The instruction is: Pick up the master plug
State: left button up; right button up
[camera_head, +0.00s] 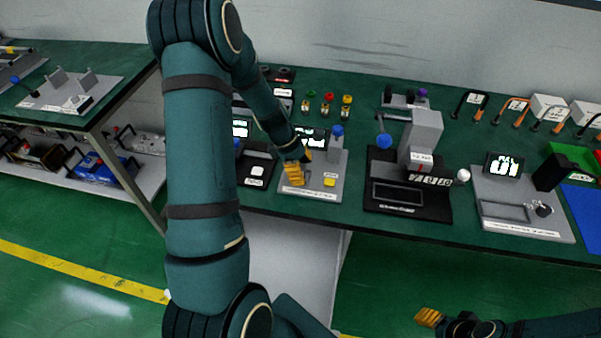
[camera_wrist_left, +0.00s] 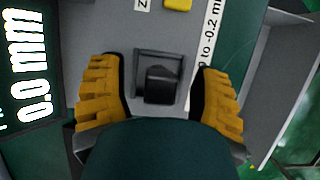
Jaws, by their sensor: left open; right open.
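My left gripper (camera_head: 296,172) is open and low over a grey gauge station (camera_head: 325,193) with a display and a yellow button (camera_head: 329,182). In the left wrist view its yellow fingers (camera_wrist_left: 160,95) stand on either side of a small dark block (camera_wrist_left: 160,86) in a grey square holder (camera_wrist_left: 138,62), with a gap on each side. I cannot tell whether this block is the master plug; no label names it. My right gripper (camera_head: 428,317) is open and empty, low in front of the bench.
Small red, yellow and green-topped pieces (camera_head: 328,98) stand behind the station. A black-based press (camera_head: 408,200) is to its right, then another grey gauge station (camera_head: 523,215). A blue ball knob (camera_head: 337,131) rises close to the left gripper. Orange-and-black handles lie back right.

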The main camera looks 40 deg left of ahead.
pick_arm(q)
jog(key=shift+d+f, duration=0.1)
jog(key=shift+f, duration=0.25)
grip_shut()
